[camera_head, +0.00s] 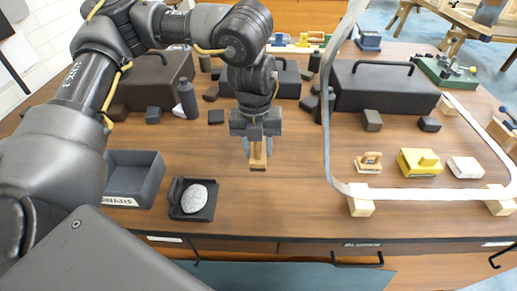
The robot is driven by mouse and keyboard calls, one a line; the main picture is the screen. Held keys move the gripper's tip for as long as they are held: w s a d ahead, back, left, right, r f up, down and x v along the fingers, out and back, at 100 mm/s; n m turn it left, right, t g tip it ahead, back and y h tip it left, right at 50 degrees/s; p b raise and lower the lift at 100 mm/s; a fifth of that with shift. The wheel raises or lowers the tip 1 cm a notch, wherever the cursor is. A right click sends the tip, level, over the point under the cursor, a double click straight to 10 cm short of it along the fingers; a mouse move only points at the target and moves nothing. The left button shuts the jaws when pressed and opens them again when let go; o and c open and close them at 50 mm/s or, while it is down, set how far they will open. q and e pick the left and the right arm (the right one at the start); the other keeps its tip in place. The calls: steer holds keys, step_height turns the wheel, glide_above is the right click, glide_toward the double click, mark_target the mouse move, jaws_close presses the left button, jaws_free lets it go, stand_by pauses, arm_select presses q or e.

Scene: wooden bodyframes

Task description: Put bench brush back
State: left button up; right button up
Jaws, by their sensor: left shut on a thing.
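My left gripper (257,142) is above the middle of the workbench, pointing down. It is shut on a small tan wooden piece with a darker lower end, which appears to be the bench brush (258,160). The brush hangs below the fingers. Its upper part is hidden by the gripper, and I cannot tell whether its lower end touches the bench. My right gripper is not in view.
A grey open bin (133,178) and a dark tray with a pale oval stone (195,198) are at front left. Dark toolboxes (372,87) stand behind. A pale strip (420,194) rests on wooden blocks (361,206) at right. The front middle is clear.

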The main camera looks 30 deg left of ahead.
arm_select(q)
steer(key=w, duration=0.1)
steer(key=w+a+f, duration=0.1)
steer(key=w, duration=0.1)
steer(key=w+a+f+p, duration=0.1)
steer(key=shift+w+a, duration=0.15)
steer(key=w+f, duration=0.1)
steer(key=w+a+f, duration=0.1)
steer(key=f, duration=0.1)
steer(key=w+a+f, duration=0.1)
steer(key=w+f, duration=0.1)
steer(key=shift+f, duration=0.25)
steer(key=f, duration=0.1)
steer(key=f+p, duration=0.1)
steer(key=f, duration=0.1)
steer(key=shift+w+f, duration=0.1)
steer(key=shift+w, duration=0.15)
steer(key=shift+a+f, duration=0.1)
steer(key=shift+f, duration=0.15)
steer(key=shift+f, duration=0.1)
steer(key=o, duration=1)
steer(key=shift+o, duration=0.2)
